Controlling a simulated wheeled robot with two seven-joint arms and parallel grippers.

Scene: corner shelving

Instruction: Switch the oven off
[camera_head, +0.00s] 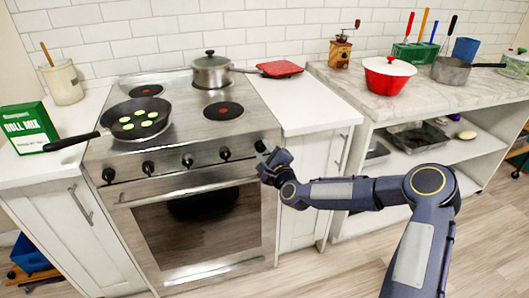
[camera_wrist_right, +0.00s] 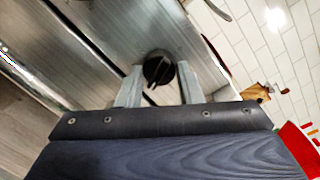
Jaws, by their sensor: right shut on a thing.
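The steel oven (camera_head: 200,225) stands left of centre, its door shut and a dark shape visible through the glass. A row of black knobs (camera_head: 187,160) runs along its front panel. My right gripper (camera_head: 264,150) is at the right end of this panel. In the right wrist view, the gripper (camera_wrist_right: 160,76) is shut on a round black knob (camera_wrist_right: 157,66), with one finger on each side. In the head view the gripper largely hides this end knob. My left gripper is not in view.
A frying pan (camera_head: 136,118) with green-edged slices and a lidded pot (camera_head: 211,71) stand on the stovetop. A green box (camera_head: 28,129) is on the left counter. The floor in front is clear.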

